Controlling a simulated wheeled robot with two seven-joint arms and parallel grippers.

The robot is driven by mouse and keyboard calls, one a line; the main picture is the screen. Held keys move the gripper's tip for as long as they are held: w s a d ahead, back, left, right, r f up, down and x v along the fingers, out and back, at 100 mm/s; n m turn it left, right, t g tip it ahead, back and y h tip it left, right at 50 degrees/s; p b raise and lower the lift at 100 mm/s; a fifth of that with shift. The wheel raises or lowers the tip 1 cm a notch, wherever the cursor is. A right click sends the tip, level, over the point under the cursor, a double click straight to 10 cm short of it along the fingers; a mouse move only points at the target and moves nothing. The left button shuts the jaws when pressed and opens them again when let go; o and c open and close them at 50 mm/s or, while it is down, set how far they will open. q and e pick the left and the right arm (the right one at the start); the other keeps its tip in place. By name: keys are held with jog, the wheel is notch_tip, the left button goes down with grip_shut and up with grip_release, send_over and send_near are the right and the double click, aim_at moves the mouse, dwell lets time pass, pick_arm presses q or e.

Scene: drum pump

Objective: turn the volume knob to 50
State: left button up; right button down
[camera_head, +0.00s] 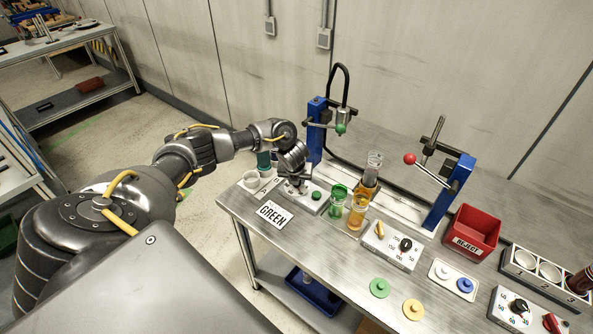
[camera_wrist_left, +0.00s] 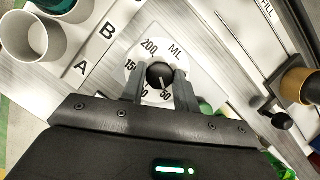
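The volume knob (camera_wrist_left: 160,75) is black and sits on a white dial marked ML in the left wrist view, with 50, 150 and 200 legible. Its white pointer line faces down in that view, toward the 50 mark. My left gripper (camera_wrist_left: 160,78) has a finger on each side of the knob, close against it. In the head view my left gripper (camera_head: 294,182) is over the knob's grey panel (camera_head: 312,204) and hides the knob. My right gripper is not in view.
A green button (camera_head: 317,195) is on the same panel. A blue press stand (camera_head: 316,130) rises behind.

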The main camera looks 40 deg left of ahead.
pick_arm(q)
jog(key=o, duration=0.4)
jog(key=shift+o, duration=0.2)
jog(key=p+v, duration=0.1)
jog(key=v, duration=0.9)
jog(key=shift+r, duration=0.4)
